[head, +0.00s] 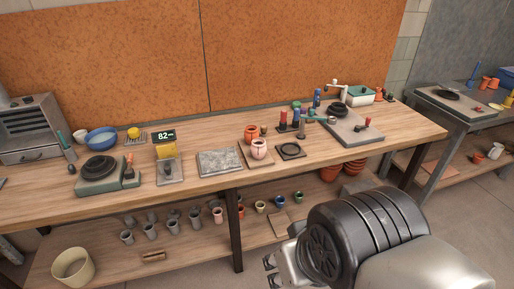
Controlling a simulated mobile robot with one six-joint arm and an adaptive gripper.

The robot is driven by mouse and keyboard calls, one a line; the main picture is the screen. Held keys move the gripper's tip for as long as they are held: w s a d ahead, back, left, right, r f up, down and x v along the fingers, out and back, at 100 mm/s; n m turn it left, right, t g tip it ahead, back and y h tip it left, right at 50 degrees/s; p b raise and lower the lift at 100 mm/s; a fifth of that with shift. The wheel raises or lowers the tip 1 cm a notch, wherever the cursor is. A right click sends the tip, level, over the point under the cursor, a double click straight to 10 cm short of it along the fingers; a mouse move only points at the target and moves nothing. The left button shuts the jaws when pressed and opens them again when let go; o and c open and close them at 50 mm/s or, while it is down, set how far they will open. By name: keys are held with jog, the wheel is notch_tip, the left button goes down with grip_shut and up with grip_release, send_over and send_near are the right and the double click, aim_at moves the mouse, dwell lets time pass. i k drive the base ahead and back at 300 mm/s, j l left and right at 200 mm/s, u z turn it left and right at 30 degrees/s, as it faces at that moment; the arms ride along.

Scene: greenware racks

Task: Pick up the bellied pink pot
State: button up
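The bellied pink pot (259,150) appears to be the light pink, rounded one standing upright on a small brown board (247,163) on the workbench, near the middle of the head view. An orange-red pot (251,132) stands right behind it, close or touching. My gripper (270,272) is at the lower middle of the view, in front of the bench and well apart from the pot. Its two dark fingertips point left and look spread, with nothing visible between them. Part of the gripper is hidden by my arm.
A grey slab (220,162) lies left of the pot, and a dark square tile (290,151) lies to its right. Several upright tools (290,122) stand behind right. The lower shelf (190,248) holds several small cups. Bare bench top lies in front of the board.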

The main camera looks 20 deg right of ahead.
aim_at(259, 147)
jog(key=i+z, duration=0.15)
jog(key=z, duration=0.25)
jog(key=i+j+z, duration=0.1)
jog(key=z, duration=0.3)
jog(key=i+j+z, duration=0.1)
jog(key=i+j, duration=0.15)
jog(key=i+j+z, duration=0.1)
jog(key=i+j, duration=0.15)
jog(key=j, duration=0.25)
jog(key=i+j+z, duration=0.1)
jog(key=j, duration=0.25)
jog(key=i+j+z, duration=0.1)
jog(key=i+j, duration=0.2)
jog(key=j, duration=0.15)
